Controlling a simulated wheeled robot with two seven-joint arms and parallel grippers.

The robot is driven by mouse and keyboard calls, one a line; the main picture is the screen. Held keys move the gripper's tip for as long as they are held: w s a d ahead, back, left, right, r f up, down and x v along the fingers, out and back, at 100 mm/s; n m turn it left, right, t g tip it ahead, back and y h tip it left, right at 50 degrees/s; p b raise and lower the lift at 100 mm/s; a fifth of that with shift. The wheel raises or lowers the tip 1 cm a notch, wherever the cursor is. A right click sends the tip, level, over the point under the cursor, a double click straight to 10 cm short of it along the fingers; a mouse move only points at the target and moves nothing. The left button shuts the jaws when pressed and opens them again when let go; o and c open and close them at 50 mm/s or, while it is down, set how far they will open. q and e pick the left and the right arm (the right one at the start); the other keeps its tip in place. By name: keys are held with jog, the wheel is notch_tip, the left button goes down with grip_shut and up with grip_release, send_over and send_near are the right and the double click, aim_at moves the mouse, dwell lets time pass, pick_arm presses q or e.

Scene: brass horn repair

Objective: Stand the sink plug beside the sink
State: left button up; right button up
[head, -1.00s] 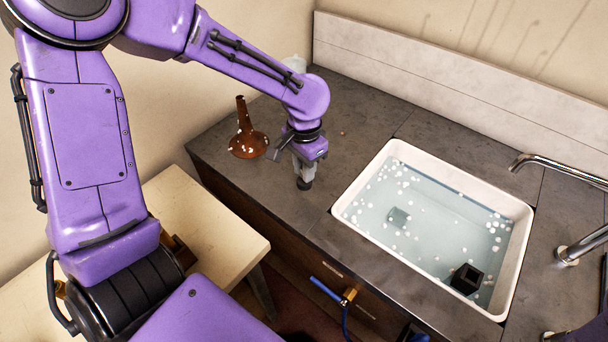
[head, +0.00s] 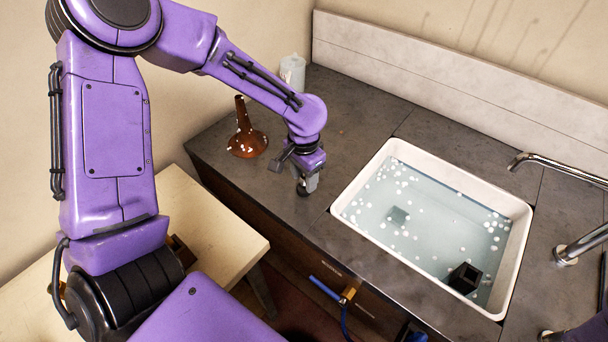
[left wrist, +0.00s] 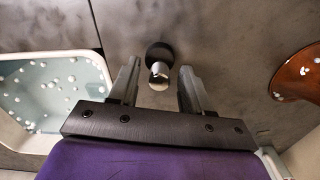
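The sink plug (left wrist: 159,55) has a dark round base and a shiny metal knob. In the left wrist view it is on the counter, apparently upright, with its knob toward the camera. My left gripper (left wrist: 158,78) is open, with one finger on each side of the plug and visible gaps to it. In the head view my left gripper (head: 306,184) points down at the counter left of the sink, largely covering the plug. The white sink (head: 383,160) holds water with white suds. It also shows in the left wrist view (left wrist: 105,75). My right gripper is not in view.
A brown funnel-shaped horn piece (head: 247,142) with suds stands left of my left gripper. A pale cylinder (head: 292,72) stands behind the arm. A black block (head: 464,278) is in the sink. A faucet (head: 560,170) is at the right. Counter behind the gripper is clear.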

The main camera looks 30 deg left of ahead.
aim_at(304, 176)
pick_arm(q)
jog(key=shift+r, duration=0.1)
notch_tip(304, 176, up, 12)
dwell(0.5)
